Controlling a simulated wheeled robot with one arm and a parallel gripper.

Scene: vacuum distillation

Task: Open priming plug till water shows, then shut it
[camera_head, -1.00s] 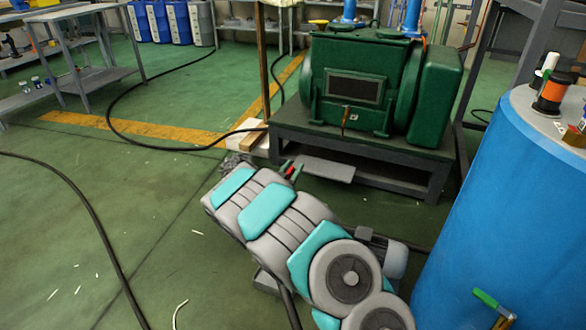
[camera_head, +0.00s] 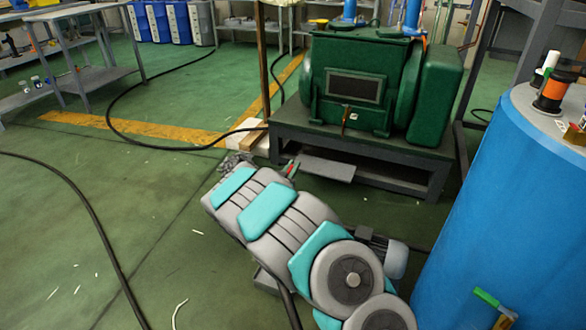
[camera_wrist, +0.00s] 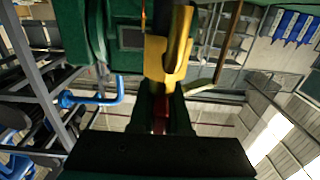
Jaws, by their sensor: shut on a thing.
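In the wrist view my gripper (camera_wrist: 160,108) is shut on a small red part (camera_wrist: 160,119), which looks like the priming plug. A yellow fitting (camera_wrist: 167,58) stands directly beyond the fingertips. The fingers and the dark gripper body hide most of the plug, so I cannot tell how far it is turned. I see no water at it. In the head view my own arm covers the plug and most of the gripper; only a small red and green bit (camera_head: 291,168) shows past the arm's far end.
A green vacuum pump (camera_head: 352,85) sits on a dark steel stand (camera_head: 420,165) behind my arm. A blue tank (camera_head: 500,200) with a green-handled valve (camera_head: 487,297) stands close on the right. Black hoses (camera_head: 85,210) cross the floor on the left, which is otherwise mostly clear.

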